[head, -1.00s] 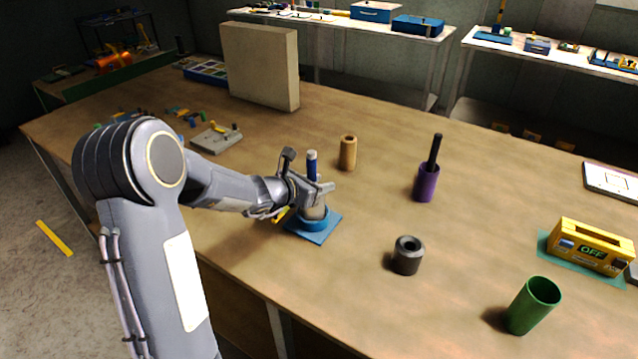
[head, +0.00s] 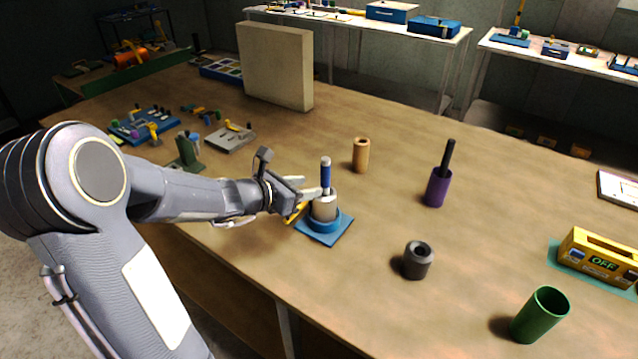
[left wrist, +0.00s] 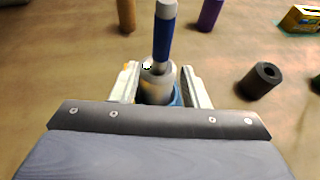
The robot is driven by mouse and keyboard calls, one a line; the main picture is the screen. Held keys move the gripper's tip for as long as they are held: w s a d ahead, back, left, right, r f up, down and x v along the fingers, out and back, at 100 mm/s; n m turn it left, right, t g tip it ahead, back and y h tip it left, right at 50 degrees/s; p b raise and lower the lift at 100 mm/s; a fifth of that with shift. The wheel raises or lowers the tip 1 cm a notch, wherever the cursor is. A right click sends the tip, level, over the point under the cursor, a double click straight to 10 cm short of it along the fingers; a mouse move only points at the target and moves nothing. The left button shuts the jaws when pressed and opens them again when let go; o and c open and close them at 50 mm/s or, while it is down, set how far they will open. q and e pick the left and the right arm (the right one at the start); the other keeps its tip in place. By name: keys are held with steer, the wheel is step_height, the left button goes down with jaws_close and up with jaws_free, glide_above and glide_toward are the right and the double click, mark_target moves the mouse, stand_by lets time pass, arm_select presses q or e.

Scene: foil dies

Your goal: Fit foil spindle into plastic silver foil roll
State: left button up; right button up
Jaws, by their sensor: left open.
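The silver foil roll (head: 324,209) stands upright in a blue ring on a square blue base (head: 323,232). The foil spindle, a blue rod with a pale tip (head: 325,176), stands upright in the top of the roll. The spindle's lower end is hidden inside. In the left wrist view the spindle (left wrist: 164,38) rises above the roll (left wrist: 156,88). My left gripper (head: 308,201) is open at the roll's left side. In the left wrist view its fingers lie on either side of the roll, with gaps visible. My right gripper is not in view.
A tan hollow cylinder (head: 361,156), a purple holder (head: 438,188) with a black rod, a dark grey hollow cylinder (head: 417,261) and a green cup (head: 540,315) stand to the right. A yellow box reading OFF (head: 600,257) is farther right. The tabletop between them is clear.

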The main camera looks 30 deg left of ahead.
arm_select(q)
steer(key=s+d+r+m+g+h, duration=0.35)
steer(key=s+d+r+m, duration=0.25)
steer(key=s+d+m, duration=0.6)
steer(key=s+a+f+m+g+y, duration=0.1)
steer(key=s+f+m+y, duration=0.1)
steer(key=s+m, duration=0.5)
steer(key=s+f+m+g+y, duration=0.2)
steer(key=s+f+m, duration=0.1)
steer(key=s+m, duration=0.5)
steer(key=m, duration=0.3)
steer(key=shift+s+a+f, duration=0.3)
steer(key=shift+a, duration=0.1)
steer(key=shift+g, duration=0.25)
